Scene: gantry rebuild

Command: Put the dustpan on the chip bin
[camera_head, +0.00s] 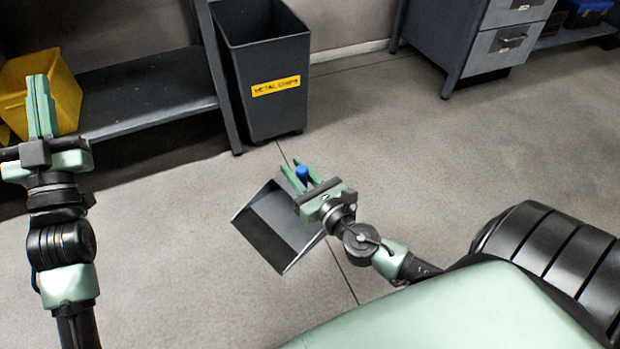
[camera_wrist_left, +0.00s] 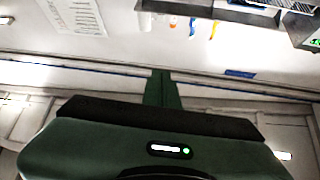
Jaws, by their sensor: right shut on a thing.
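The dustpan (camera_head: 268,240) is a dark grey pan with pale edges, in the head view below the chip bin. My right gripper (camera_head: 301,172) is shut on it, with a blue part, likely the handle's end, showing between the fingers. The gripper hides part of the pan. The chip bin (camera_head: 262,110) is a tall dark grey open bin with a yellow "METAL CHIPS" label, standing on the floor beyond the dustpan and apart from it. My left gripper (camera_head: 41,105) is at the left, fingers together and empty; its fingers also show in the left wrist view (camera_wrist_left: 162,90).
A grey bench with a low shelf (camera_head: 140,95) stands left of the bin, with a yellow container (camera_head: 62,85) behind my left gripper. A drawer cabinet (camera_head: 500,45) stands at the upper right. The floor (camera_head: 430,160) between is clear.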

